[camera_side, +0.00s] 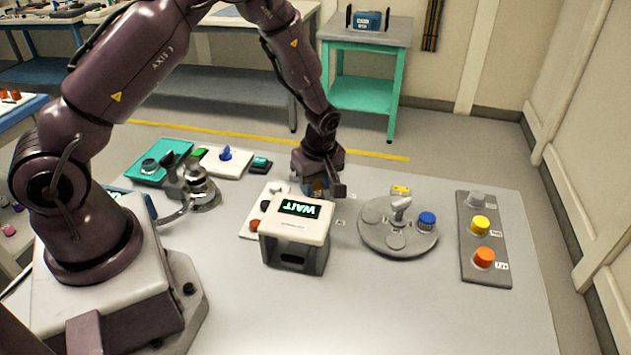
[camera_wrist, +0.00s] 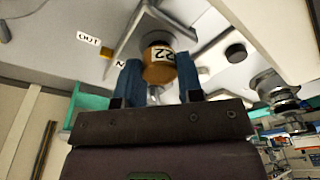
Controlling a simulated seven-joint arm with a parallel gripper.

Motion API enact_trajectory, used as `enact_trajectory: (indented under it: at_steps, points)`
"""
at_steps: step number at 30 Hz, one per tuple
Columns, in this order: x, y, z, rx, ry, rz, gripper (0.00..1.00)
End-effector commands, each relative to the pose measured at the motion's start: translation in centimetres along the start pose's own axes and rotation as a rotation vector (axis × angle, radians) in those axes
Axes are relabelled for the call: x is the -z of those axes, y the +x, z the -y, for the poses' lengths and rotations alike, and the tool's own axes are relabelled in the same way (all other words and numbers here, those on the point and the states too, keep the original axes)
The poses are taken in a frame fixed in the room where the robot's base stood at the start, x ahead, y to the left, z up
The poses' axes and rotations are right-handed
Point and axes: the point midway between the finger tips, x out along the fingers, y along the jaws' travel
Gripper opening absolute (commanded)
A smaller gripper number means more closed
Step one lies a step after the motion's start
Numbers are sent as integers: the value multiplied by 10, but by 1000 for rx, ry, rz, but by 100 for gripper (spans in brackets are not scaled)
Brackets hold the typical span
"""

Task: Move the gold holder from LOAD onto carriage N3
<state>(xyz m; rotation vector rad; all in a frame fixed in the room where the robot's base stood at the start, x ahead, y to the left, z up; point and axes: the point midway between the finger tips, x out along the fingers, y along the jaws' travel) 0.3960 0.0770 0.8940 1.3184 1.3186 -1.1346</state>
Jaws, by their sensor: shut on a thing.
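My gripper (camera_side: 318,190) is low over the bench, just behind the box with the WAIT display, which partly hides its fingers. In the wrist view the blue fingers of my gripper (camera_wrist: 160,78) are shut on the gold holder (camera_wrist: 156,72), which has a white label reading 22. In the side view only a small bit of gold shows between the fingers. I cannot tell whether the holder touches anything beneath it. Neither LOAD nor carriage N3 can be read with certainty; a small tag starting with N (camera_wrist: 120,64) shows beside the holder.
The white-topped WAIT box (camera_side: 297,232) stands directly in front of my gripper. A grey round table (camera_side: 375,235) with yellow and blue pieces is to the right. Farther right is a grey rack (camera_side: 472,255) with grey, yellow and orange pieces.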

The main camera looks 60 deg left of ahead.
Motion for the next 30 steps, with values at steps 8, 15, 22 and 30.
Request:
enact_trajectory:
  at_steps: [8, 15, 22, 30]
  points:
    - [-1, 4, 0, 0, 0, 0, 11]
    - [-1, 8, 0, -1, 0, 0, 11]
    - [-1, 10, -1, -2, 0, 0, 11]
    - [-1, 10, 0, -1, 0, 0, 64]
